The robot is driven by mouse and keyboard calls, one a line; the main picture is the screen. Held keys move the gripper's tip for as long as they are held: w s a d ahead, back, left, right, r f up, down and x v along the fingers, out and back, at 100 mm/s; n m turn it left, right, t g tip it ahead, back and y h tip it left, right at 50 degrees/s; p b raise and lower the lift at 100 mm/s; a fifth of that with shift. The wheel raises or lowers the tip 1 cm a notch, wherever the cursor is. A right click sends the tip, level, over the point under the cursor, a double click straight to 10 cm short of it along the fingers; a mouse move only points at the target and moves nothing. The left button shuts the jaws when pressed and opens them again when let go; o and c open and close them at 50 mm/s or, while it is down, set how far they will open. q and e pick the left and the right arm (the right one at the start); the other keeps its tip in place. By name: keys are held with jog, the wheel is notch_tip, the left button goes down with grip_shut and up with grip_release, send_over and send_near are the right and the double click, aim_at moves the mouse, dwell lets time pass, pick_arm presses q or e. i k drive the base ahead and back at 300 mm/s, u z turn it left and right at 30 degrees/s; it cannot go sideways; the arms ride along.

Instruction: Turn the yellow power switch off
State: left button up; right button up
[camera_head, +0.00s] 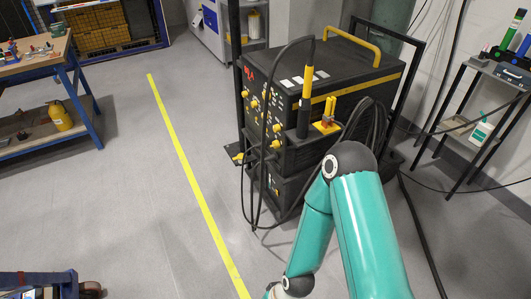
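A black welding-type power unit (345,65) stands at the centre right. Its front panel carries several small yellow knobs, one of them a yellow knob (253,104) on the left part. A yellow upright piece with a red part on a yellow base (326,125) sits at the unit's side. I cannot tell which yellow part is the power switch. My teal right arm rises from the bottom edge, bends in front of the unit's lower right, and comes down to the bottom edge. Both grippers are out of view.
Black cables hang in front of the unit and run across the floor to its right. A black rack (470,65) with bottles stands at the right. A blue-legged workbench (72,62) is at the left. The grey floor around the yellow line (184,160) is clear.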

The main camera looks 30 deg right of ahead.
aim_at(275, 144)
jog(key=z, duration=0.15)
jog(key=i, duration=0.9)
jog(key=u, duration=0.05)
